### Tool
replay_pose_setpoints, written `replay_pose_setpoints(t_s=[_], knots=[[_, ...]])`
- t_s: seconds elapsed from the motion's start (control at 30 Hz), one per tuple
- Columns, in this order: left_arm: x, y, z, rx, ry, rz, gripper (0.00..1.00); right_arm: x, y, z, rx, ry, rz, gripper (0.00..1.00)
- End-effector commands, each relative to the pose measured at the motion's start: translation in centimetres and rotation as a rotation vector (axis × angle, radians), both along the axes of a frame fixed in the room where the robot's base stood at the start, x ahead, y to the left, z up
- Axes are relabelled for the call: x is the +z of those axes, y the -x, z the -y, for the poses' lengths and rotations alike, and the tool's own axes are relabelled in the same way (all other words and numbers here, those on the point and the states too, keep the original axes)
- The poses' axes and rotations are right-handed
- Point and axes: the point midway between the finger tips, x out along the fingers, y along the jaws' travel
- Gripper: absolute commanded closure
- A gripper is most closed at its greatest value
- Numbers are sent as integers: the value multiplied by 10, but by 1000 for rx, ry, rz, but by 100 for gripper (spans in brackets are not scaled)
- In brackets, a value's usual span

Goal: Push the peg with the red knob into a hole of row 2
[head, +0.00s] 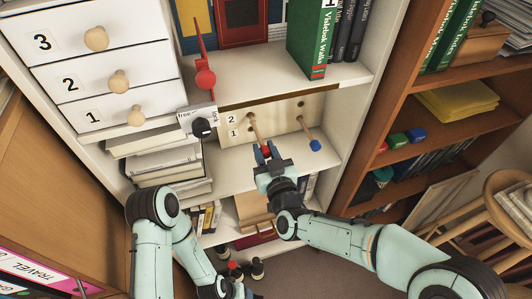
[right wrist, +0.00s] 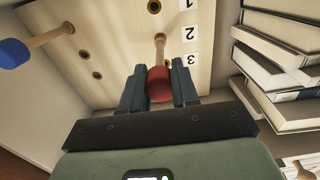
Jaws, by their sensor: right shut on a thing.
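The peg with the red knob (right wrist: 159,84) has a pale wooden shaft. My right gripper (head: 264,153) is shut on the red knob, with a finger on each side in the right wrist view (right wrist: 159,90). The shaft's far end meets the board (right wrist: 115,40) beside the label 2 (right wrist: 189,34). How deep it sits is unclear. The board, with labels 1 and 2, stands at the back of the shelf in the head view (head: 283,108). A peg with a blue knob (head: 315,145) sticks out of the board to the right. My left gripper (head: 246,292) is low at the bottom edge, its fingers unclear.
Stacked books (head: 165,160) fill the shelf left of the board. A red lever (head: 204,75) and a small free/lock panel (head: 198,121) are above left. Numbered drawers (head: 88,80) are at upper left. Open holes (right wrist: 97,75) show in the board.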

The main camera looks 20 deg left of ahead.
Motion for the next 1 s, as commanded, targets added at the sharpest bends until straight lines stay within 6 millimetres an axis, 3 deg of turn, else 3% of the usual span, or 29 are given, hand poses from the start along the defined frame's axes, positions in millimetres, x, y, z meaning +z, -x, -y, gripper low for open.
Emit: replay_pose_setpoints(t_s=[1.0], knots=[[-3, 0, 0, 0, 0, -1, 36, 0, -9, -6, 0, 0, 0, 100]])
